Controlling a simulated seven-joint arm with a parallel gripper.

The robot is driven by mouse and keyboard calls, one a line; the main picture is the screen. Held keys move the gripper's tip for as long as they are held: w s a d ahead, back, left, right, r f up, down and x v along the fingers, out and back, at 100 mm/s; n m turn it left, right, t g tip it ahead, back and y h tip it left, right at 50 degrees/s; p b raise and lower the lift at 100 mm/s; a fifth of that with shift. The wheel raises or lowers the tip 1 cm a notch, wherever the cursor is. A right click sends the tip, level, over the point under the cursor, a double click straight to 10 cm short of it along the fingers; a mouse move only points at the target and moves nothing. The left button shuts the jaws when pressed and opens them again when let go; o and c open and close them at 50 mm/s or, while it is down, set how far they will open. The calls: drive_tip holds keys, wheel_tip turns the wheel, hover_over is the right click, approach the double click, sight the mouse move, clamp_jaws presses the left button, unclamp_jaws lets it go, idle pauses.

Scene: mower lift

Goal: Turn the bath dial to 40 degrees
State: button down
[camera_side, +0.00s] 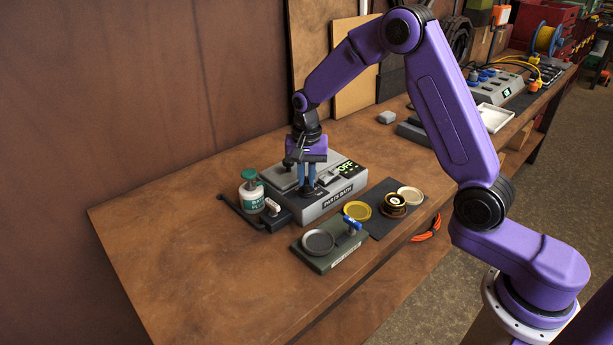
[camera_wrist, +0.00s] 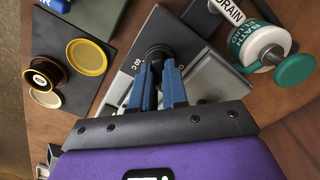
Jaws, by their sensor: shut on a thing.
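My gripper (camera_side: 307,180) points down over the bath's front part. Its blue fingers (camera_wrist: 157,72) are shut on the dial in the wrist view. The fingers hide part of the dial, so I cannot read its pointer.
A bath fluid bottle (camera_side: 251,192) with a green cap and a drain-labelled part (camera_side: 272,206) stand left of the bath. A green block with a grey dish (camera_side: 318,242) is in front. Several small round dishes lie on a dark mat (camera_side: 385,226) to the right. The bench's front left is clear.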

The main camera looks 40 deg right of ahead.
sight(307, 180)
drive_tip(key=c, duration=1.1)
unclamp_jaws()
drive_tip(key=shift+c, duration=0.2)
drive_tip(key=shift+r, duration=0.15)
wheel_tip(307, 180, up, 17)
drive_tip(key=shift+r, duration=0.15)
drive_tip(key=s+a+f+n, duration=0.1)
drive_tip(key=s+a+n, duration=0.2)
drive_tip(key=s+n, duration=0.3)
drive_tip(key=s+a+f+n, duration=0.2)
drive_tip(key=s+a+n, duration=0.2)
drive_tip(key=s, duration=0.4)
drive_tip(key=s+d+f+n, duration=0.2)
drive_tip(key=s+n, duration=0.3)
drive_tip(key=s, duration=0.6)
drive_tip(key=s+d+f+n, duration=0.3)
drive_tip(key=s+n, duration=0.3)
drive_tip(key=s, duration=0.4)
drive_tip(key=shift+s+d+f+n, duration=0.15)
drive_tip(key=shift+s+d+n, duration=0.15)
drive_tip(key=shift+s, duration=0.05)
